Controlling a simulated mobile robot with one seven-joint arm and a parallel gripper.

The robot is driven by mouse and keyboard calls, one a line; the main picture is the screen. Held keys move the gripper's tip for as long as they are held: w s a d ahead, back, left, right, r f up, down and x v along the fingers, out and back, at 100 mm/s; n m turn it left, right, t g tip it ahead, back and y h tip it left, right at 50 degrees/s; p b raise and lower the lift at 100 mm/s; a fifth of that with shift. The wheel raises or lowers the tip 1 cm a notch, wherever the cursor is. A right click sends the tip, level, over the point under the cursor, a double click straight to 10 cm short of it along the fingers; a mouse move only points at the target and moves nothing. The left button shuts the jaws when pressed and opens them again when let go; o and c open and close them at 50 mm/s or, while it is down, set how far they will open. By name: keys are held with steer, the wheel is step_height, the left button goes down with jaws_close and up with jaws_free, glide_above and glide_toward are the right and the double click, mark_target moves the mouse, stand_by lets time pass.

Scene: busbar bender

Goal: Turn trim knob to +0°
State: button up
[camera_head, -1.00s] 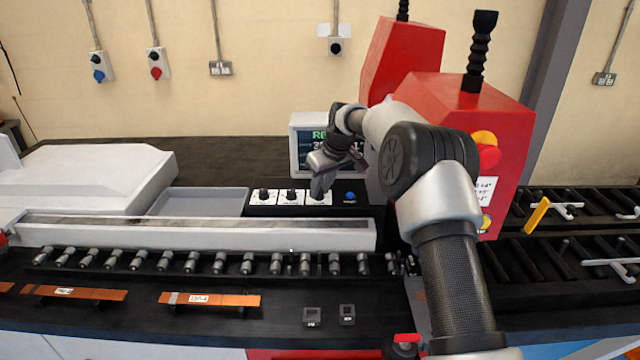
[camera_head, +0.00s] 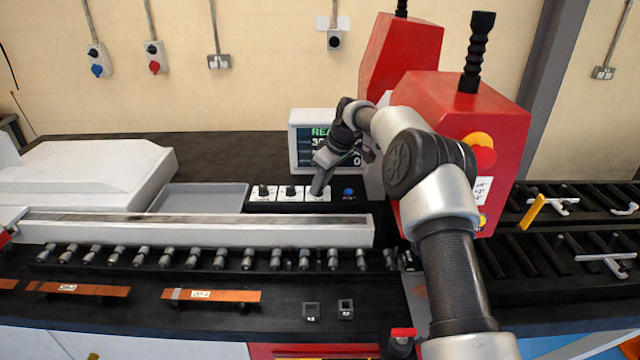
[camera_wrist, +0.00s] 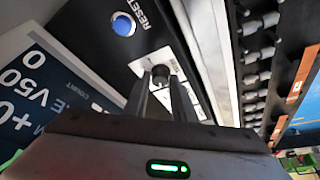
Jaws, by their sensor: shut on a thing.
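The trim knob (camera_wrist: 160,73) is a small dark knob on a white dial plate, seen between my fingertips in the wrist view. In the head view its white plate (camera_head: 319,196) is the rightmost of three on the black panel, and the knob itself is hidden by my gripper. My gripper (camera_head: 317,190) reaches down onto it from above, tilted. In the wrist view my gripper (camera_wrist: 161,76) is shut on the knob. The display (camera_wrist: 30,105) partly shows "+0" in the wrist view. In the head view the display (camera_head: 308,150) is partly covered by my arm.
Two more knobs, a left one (camera_head: 264,191) and a middle one (camera_head: 290,192), stand left of my gripper. A blue reset button (camera_head: 348,192) is close on the right. The red machine housing (camera_head: 465,125) rises behind my arm. A white rail (camera_head: 200,231) runs in front.

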steer(key=o, duration=1.1)
steer(key=shift+f, duration=0.1)
steer(key=shift+c, duration=0.2)
steer(key=b+v, duration=0.1)
steer(key=v, duration=0.6)
steer(key=shift+r, duration=0.3)
